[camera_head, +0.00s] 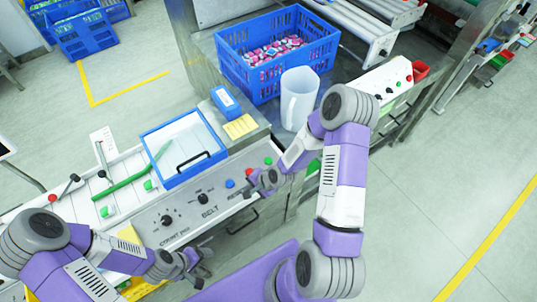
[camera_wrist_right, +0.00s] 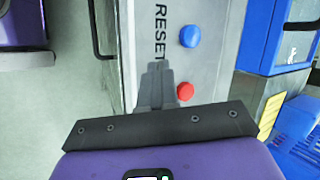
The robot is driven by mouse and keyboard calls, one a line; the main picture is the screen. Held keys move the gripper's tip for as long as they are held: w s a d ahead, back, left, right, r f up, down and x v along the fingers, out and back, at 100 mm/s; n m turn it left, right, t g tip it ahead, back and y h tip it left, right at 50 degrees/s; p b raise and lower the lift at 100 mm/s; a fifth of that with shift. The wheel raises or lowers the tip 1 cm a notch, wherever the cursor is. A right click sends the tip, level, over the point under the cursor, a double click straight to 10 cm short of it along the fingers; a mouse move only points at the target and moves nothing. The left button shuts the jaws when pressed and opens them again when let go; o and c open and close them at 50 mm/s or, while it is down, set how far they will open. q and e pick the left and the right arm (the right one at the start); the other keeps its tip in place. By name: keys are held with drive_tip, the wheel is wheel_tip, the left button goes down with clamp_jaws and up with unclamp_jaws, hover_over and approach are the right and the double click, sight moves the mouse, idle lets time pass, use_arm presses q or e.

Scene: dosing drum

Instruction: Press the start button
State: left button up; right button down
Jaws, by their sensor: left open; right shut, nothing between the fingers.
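The control panel (camera_head: 185,214) is a grey face with black knobs, lettering and a row of coloured buttons. A green button (camera_head: 268,161) is at the row's right end; no start label is readable. A red button (camera_head: 248,171) and a blue button (camera_head: 230,183) sit left of it. My right gripper (camera_head: 254,188) is shut and empty close to the panel by the red button. In the right wrist view its fingertips (camera_wrist_right: 156,68) lie beside the red button (camera_wrist_right: 185,91) and the blue button (camera_wrist_right: 190,36), near the RESET lettering. Contact cannot be told. My left gripper (camera_head: 200,266) is open and empty before the panel.
A blue crate (camera_head: 255,82) with small packs and a clear jug (camera_head: 298,98) stand farther back. A black handle (camera_head: 240,223) is on the cabinet front. The floor at the right is clear.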

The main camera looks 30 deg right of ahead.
drive_tip(key=w+d+r+m+t, duration=0.2)
drive_tip(key=w+d+r+m, duration=0.2)
drive_tip(key=d+m, duration=0.1)
drive_tip(key=w+d+r+m+t+h, duration=0.1)
drive_tip(key=w+d+r+m, duration=0.3)
drive_tip(key=d, duration=0.3)
drive_tip(key=shift+d+r+m+t+h+p, duration=0.3)
drive_tip(key=shift+d+m+t+p, duration=0.1)
drive_tip(key=shift+m, duration=0.1)
drive_tip(key=shift+f, duration=0.15)
drive_tip(key=b, duration=0.8)
hover_over(270, 162)
wheel_tip(270, 162, down, 8)
drive_tip(key=shift+r, duration=0.1)
drive_tip(key=shift+f, duration=0.45)
drive_tip(key=shift+f, duration=0.4)
